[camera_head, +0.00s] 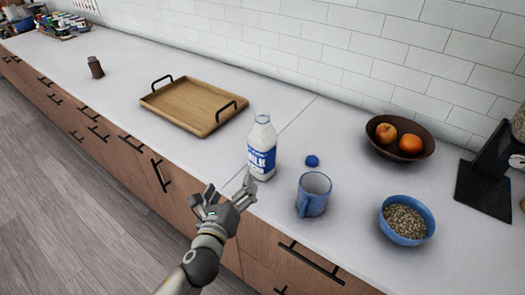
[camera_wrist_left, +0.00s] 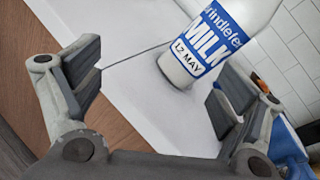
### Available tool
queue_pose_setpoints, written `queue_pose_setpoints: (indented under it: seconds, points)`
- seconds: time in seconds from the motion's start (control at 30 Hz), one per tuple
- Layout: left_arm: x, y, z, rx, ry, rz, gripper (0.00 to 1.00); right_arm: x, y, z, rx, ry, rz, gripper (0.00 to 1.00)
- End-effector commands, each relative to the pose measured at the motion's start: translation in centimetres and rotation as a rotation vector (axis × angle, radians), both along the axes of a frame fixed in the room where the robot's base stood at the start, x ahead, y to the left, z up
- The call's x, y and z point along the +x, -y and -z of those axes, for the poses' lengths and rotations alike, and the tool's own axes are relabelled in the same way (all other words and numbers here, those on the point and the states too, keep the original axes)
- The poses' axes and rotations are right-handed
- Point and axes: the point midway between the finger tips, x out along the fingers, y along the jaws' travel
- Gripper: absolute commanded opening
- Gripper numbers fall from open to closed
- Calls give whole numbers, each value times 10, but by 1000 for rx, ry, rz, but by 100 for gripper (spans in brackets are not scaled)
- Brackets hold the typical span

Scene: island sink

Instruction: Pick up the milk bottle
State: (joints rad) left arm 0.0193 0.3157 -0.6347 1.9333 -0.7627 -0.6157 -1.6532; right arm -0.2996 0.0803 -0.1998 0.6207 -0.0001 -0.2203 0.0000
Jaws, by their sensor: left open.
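The milk bottle (camera_head: 262,148) is white with a blue label and stands upright on the white counter. My left gripper (camera_head: 232,193) is at the counter's front edge, just left of and in front of the bottle's lower part. In the left wrist view the bottle (camera_wrist_left: 215,45) stands ahead, beyond the open fingers of the left gripper (camera_wrist_left: 158,92) and closer to the right finger. No grip on the bottle shows. The right gripper is not in view.
A blue mug (camera_head: 314,194) stands close to the bottle's right, with a blue cap (camera_head: 312,161) behind it. A blue bowl of grain (camera_head: 407,220) and a brown fruit bowl (camera_head: 399,138) are further right. A wooden tray (camera_head: 188,104) lies behind left.

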Motion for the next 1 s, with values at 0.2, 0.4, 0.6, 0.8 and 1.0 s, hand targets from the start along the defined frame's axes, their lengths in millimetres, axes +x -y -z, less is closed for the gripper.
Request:
queue_pose_setpoints:
  seconds: [0.2, 0.4, 0.6, 0.8, 1.0]
  points:
    - [6, 33, -32, 351, 215, 149, 91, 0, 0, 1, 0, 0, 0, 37]
    - [20, 45, -39, 422, 260, 173, 91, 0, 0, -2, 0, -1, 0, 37]
    - [48, 54, -38, 420, 257, 173, 91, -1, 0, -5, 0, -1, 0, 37]
    - [61, 59, -39, 417, 256, 173, 91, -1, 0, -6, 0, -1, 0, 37]
    - [82, 70, -45, 414, 255, 171, 91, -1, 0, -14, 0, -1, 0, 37]
